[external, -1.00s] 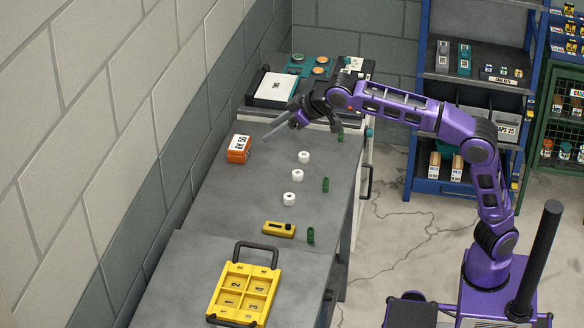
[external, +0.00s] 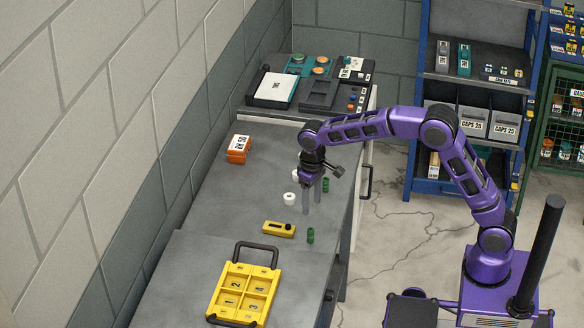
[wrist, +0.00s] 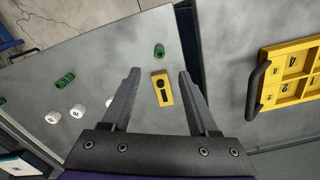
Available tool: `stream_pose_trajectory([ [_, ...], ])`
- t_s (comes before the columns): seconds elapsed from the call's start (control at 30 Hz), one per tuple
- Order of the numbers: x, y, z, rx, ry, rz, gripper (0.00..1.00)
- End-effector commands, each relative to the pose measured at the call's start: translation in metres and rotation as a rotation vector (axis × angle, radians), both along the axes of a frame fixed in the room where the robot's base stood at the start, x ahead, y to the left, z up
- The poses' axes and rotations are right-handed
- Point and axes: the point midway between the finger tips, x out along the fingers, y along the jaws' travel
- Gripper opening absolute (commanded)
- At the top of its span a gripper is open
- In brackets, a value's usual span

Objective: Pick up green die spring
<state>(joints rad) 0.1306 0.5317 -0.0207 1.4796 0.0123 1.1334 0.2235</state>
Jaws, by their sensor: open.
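Three small green die springs show in the wrist view. One spring (wrist: 159,50) stands ahead of the fingertips, in line with the gap between them. It also shows in the external view (external: 310,235), near the bench's right edge. Another spring (wrist: 65,81) lies farther left in the wrist view and is just right of the fingers in the external view (external: 325,185). A third (wrist: 2,100) is cut by the wrist view's left edge. My gripper (external: 312,207) is open and points down above the bench, with nothing between its fingers (wrist: 158,72).
A yellow tool (external: 278,229) lies left of the near spring. White caps (external: 290,199) stand behind it, one partly hidden by my gripper. A yellow numbered tray (external: 212,300) is at the front, an orange box (external: 237,156) at the back left. The bench (external: 240,200) has bare room between.

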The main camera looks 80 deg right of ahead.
Motion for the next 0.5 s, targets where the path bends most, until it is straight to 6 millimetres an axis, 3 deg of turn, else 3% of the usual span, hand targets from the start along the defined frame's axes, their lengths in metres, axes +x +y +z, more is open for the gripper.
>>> stream_pose_trajectory([
  [0.2, -0.001, 0.000, -0.050, 0.000, 0.002, 0.001, 0.60],
  [0.33, 0.000, 0.000, -0.069, -0.001, 0.000, 0.001, 0.60],
  [0.5, 0.000, 0.000, -0.079, -0.001, -0.002, 0.001, 0.60],
])
